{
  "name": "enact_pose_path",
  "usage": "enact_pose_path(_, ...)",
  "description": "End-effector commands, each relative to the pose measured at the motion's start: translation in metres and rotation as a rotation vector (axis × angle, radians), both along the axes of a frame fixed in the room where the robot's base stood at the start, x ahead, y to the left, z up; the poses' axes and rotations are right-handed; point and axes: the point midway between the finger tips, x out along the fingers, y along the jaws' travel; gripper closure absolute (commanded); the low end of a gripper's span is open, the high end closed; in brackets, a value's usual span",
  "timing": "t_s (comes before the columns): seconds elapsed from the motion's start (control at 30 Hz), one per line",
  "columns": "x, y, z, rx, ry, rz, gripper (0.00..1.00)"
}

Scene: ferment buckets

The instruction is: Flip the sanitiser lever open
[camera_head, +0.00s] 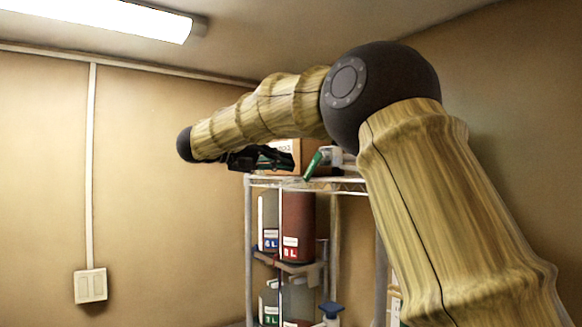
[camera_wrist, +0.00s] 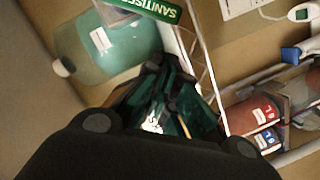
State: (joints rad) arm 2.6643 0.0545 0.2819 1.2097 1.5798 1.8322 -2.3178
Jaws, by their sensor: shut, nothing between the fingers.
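My gripper (camera_wrist: 165,112) is shut with nothing held, its dark green-tinted fingers close together in the wrist view. In the head view, my gripper (camera_head: 268,160) is a dark shape at the shelf's top, partly hidden by my arm. A green sign reading SANITISER (camera_wrist: 155,9) appears upside down beyond the fingers. A pale green jug (camera_wrist: 105,50) with a white label lies to the left of the fingertips. A tilted green piece (camera_head: 313,166) stands on the shelf top. I cannot clearly make out the lever; it may be hidden by the fingers.
A wire shelf rack (camera_head: 249,215) holds labelled jugs, including a red one (camera_head: 299,225) below the top. A white and blue item (camera_wrist: 292,54) is at the right.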

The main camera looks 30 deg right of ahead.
Motion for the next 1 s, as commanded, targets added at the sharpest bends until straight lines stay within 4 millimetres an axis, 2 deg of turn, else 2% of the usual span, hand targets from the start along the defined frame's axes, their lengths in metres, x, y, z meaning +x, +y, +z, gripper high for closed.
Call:
enact_pose_path(0.03,0.002,0.013,-0.004,-0.002,-0.003,0.005,1.0)
enact_pose_path(0.2,0.004,0.047,0.001,-0.002,-0.002,0.008,1.0)
enact_pose_path(0.43,0.006,0.075,0.006,-0.001,-0.001,0.007,1.0)
enact_pose_path(0.57,0.006,0.082,0.008,0.0,-0.002,0.005,1.0)
enact_pose_path(0.67,0.006,0.083,0.018,0.001,-0.009,0.004,1.0)
enact_pose_path(0.83,0.004,0.077,0.04,0.005,-0.018,0.002,1.0)
enact_pose_path(1.0,0.004,0.067,0.043,0.006,-0.015,0.003,1.0)
